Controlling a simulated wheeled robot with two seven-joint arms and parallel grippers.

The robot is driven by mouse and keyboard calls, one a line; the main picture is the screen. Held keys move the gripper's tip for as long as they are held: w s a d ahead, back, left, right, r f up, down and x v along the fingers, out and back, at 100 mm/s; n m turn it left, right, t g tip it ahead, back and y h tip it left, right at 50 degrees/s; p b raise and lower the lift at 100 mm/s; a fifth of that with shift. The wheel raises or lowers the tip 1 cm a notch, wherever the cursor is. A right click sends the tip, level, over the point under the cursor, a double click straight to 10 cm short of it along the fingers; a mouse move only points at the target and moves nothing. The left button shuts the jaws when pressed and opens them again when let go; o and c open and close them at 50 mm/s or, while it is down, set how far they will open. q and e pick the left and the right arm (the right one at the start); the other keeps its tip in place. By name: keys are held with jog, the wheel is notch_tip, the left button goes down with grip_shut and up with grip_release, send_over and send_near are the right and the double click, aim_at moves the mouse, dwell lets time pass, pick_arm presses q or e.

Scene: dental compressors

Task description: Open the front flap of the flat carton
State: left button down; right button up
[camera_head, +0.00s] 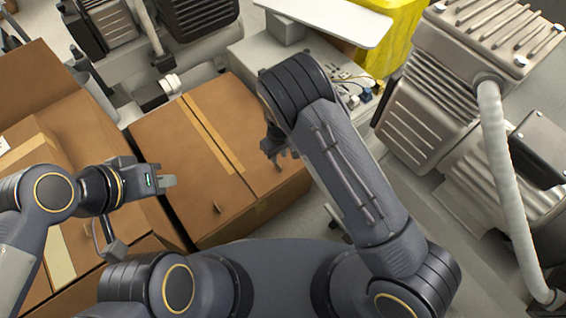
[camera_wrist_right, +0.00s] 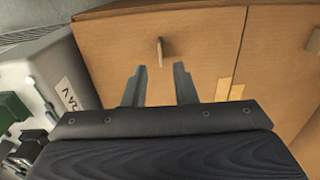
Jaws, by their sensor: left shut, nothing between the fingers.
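The flat brown carton (camera_head: 200,150) lies closed in the middle of the head view, with a taped seam between its two top flaps. A small tab (camera_head: 217,208) stands on the left flap. My right gripper (camera_head: 280,158) is over the right flap. In the right wrist view its fingers (camera_wrist_right: 162,85) are apart and empty, and another small tab (camera_wrist_right: 160,48) stands just beyond and between the tips, not visibly gripped. The carton (camera_wrist_right: 205,45) fills most of that view. My left gripper (camera_head: 168,181) is shut and empty, left of the carton's left flap.
Another brown carton (camera_head: 35,75) stands at the left. A grey unit with wiring (camera_head: 355,85) is beyond the right flap. Compressors (camera_head: 425,110) stand at the right and back. A yellow bin (camera_head: 400,35) is at the top.

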aim_at(279, 165)
notch_tip(279, 165, down, 5)
jog(key=shift+s+f+b, duration=0.1)
jog(key=shift+b, duration=0.55)
grip_shut()
dwell(1.0)
